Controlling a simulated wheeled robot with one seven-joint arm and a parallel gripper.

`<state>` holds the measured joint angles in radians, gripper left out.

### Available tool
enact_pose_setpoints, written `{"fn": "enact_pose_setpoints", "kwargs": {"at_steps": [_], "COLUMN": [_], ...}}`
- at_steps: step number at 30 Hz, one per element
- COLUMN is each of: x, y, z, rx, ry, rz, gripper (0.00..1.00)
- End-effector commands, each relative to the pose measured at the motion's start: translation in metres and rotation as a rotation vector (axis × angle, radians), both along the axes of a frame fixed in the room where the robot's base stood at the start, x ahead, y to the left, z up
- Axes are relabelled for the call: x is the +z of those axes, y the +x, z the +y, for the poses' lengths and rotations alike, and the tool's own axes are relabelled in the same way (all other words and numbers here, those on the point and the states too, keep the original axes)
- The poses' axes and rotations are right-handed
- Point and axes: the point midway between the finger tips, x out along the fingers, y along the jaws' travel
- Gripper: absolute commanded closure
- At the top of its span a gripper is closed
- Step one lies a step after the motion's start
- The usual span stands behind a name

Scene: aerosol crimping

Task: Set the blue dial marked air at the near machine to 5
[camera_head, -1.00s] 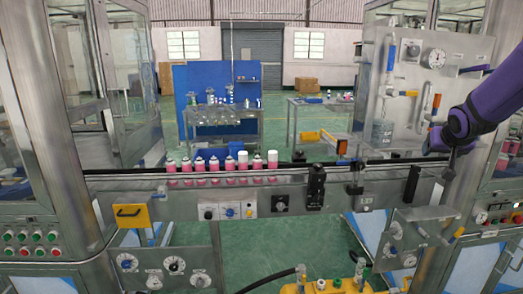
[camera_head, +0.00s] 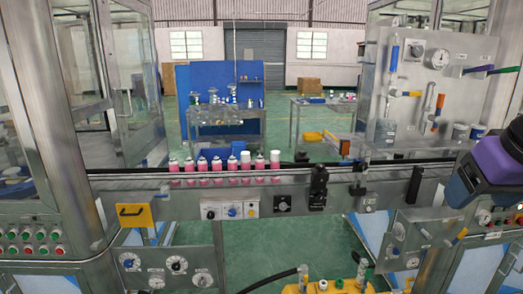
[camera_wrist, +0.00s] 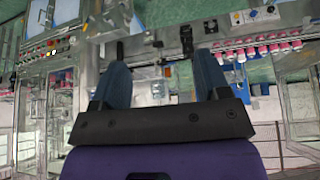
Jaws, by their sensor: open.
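A blue knob (camera_head: 232,212) also sits on the conveyor's front control plate. The lettering is too small to read, so I cannot tell which one is marked air or where its pointer stands. My gripper (camera_wrist: 163,82) is open and empty in the wrist view, its two blue-grey fingers spread apart, touching nothing that I can see. In the head view my purple wrist is at the right edge, right of the lower right panel; the fingertips are not clear there.
The conveyor (camera_head: 140,184) crosses the middle with several pink cans (camera_head: 217,166) standing on it. A grey gauge panel (camera_head: 455,88) with handles stands at the back right. A yellow handle plate (camera_head: 134,215) and yellow pump unit (camera_head: 345,286) are low in front. Green floor shows below the conveyor.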

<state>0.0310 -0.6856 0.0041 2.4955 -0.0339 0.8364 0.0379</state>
Motion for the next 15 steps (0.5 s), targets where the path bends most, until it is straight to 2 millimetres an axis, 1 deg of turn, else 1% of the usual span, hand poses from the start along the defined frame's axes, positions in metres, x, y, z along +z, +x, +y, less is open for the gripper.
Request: {"fn": "enact_pose_setpoints", "kwargs": {"at_steps": [1, 3, 6, 9, 15], "x": [-0.002, -0.005, -0.008, -0.008, -0.008], "y": [-0.012, -0.022, -0.031, -0.034, -0.033], "z": [0.004, 0.008, 0.011, 0.012, 0.012], "rx": [0.018, 0.035, 0.049, 0.053, 0.052], "ry": [0.007, 0.014, 0.019, 0.022, 0.022], "rz": [0.007, 0.019, 0.031, 0.035, 0.035], "gripper": [0.31, 0.31, 0.31, 0.31, 0.31]}}
